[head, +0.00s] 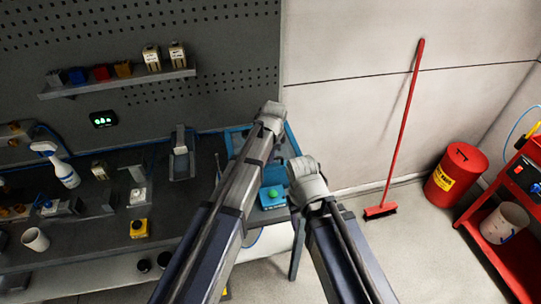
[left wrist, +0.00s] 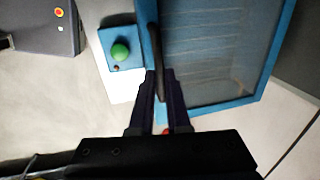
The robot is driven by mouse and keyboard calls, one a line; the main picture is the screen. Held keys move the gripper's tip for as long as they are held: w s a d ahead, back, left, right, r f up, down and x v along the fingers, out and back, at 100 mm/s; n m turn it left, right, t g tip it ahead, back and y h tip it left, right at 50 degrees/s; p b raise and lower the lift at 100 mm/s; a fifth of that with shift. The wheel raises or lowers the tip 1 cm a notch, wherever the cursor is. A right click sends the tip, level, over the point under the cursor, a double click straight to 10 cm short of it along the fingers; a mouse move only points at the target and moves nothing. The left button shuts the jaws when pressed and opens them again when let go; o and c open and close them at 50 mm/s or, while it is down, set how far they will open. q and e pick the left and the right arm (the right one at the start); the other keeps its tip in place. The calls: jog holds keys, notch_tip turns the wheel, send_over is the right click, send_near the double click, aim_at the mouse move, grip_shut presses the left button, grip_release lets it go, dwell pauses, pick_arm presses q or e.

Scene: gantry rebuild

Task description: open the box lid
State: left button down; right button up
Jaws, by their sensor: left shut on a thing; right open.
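The box lid (left wrist: 205,48) fills the upper right of the left wrist view: a blue frame around a dark see-through panel. A dark bar handle (left wrist: 153,30) runs along its left side. My left gripper (left wrist: 157,78) is shut on the handle's lower end. In the head view, the blue box frame (head: 291,138) shows at the bench's right end, partly hidden by my left arm. My left gripper (head: 271,117) is over it, its fingers hidden. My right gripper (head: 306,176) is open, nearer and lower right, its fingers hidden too. I cannot tell how far the lid is raised.
A blue control box with a green button (left wrist: 120,52) sits beside the lid. A spray bottle (head: 66,173), a white cup (head: 35,239) and a yellow button box (head: 139,229) stand on the bench.

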pick_arm(q)
jog(key=shift+r, duration=0.15)
jog(key=shift+w+r+p, duration=0.15)
jog(key=shift+r+p, duration=0.35)
jog(key=shift+p, duration=0.15)
jog(key=w+a+r+p, duration=0.3)
jog(key=w+r+p, duration=0.5)
jog(key=r+p, duration=0.4)
jog(key=shift+w+r, duration=0.15)
jog(key=shift+r, duration=0.15)
